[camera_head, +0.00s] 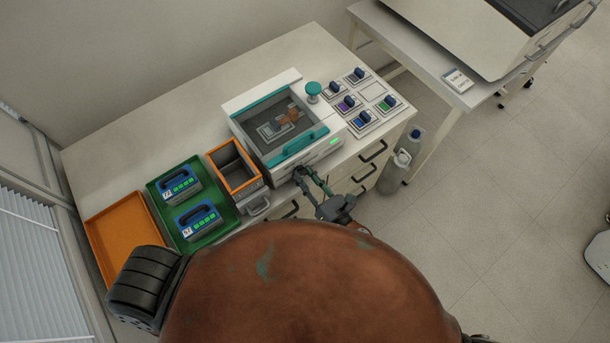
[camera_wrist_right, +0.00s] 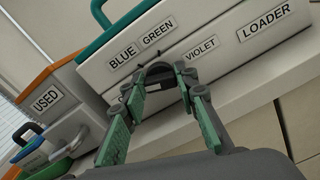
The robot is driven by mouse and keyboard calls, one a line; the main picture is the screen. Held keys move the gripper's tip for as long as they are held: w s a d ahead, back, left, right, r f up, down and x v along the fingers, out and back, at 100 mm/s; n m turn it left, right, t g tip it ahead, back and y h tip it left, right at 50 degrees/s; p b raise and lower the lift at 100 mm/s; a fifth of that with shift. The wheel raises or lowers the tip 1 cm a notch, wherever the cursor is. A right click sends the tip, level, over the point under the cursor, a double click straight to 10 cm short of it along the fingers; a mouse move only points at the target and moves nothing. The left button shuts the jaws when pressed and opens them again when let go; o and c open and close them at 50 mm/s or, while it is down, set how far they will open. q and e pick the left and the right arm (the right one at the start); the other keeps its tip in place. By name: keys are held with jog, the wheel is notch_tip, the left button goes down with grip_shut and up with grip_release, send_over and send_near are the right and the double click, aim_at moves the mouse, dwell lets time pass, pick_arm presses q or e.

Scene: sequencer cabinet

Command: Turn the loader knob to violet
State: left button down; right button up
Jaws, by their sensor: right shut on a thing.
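The loader (camera_head: 288,120) is a white box with a teal-framed clear lid on the bench. It also shows in the right wrist view (camera_wrist_right: 215,62), its front labelled BLUE, GREEN, VIOLET and LOADER. The dark loader knob (camera_wrist_right: 160,69) sits on that front, below the BLUE and GREEN labels and left of the VIOLET label (camera_wrist_right: 201,48). My right gripper (camera_head: 307,177) is at the loader's front, its green fingers (camera_wrist_right: 157,86) shut on the knob from both sides. The fingers partly hide the knob, and I cannot tell which label it points to. My left gripper is not in view.
An orange bin (camera_head: 253,182) stands left of the loader, then a green tray (camera_head: 227,213) with two blue cartridges and an orange tray (camera_head: 117,227). Several knobbed pads (camera_head: 362,119) lie to the right. Drawer handles (camera_head: 372,152) line the bench front.

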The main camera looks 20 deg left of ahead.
jog(key=m, duration=0.4)
jog(key=shift+w+m+p, duration=0.1)
jog(key=shift+m+p, duration=0.2)
jog(key=shift+p, duration=0.1)
jog(key=m+p, duration=0.1)
jog(key=m, duration=0.2)
jog(key=shift+m, duration=0.4)
jog(key=m+p, duration=0.1)
jog(key=m, duration=0.3)
jog(key=shift+d+f+p, duration=0.1)
jog(key=shift+p, duration=0.3)
jog(key=m+p, duration=0.1)
jog(key=m, duration=0.3)
jog(key=shift+p, duration=0.3)
jog(key=m+p, duration=0.2)
jog(key=m, duration=0.2)
jog(key=shift+f+m, duration=0.1)
jog(key=shift+m, duration=0.2)
jog(key=m+p, duration=0.1)
jog(key=m, duration=0.2)
jog(key=shift+m+p, duration=0.3)
jog(key=shift+p, duration=0.05)
jog(key=m+p, duration=0.1)
jog(key=m, duration=0.3)
jog(key=shift+f+p, duration=0.15)
jog(key=shift+p, duration=0.15)
jog(key=shift+m+p, duration=0.45)
jog(key=shift+m, duration=1.25)
jog(key=shift+f, duration=0.1)
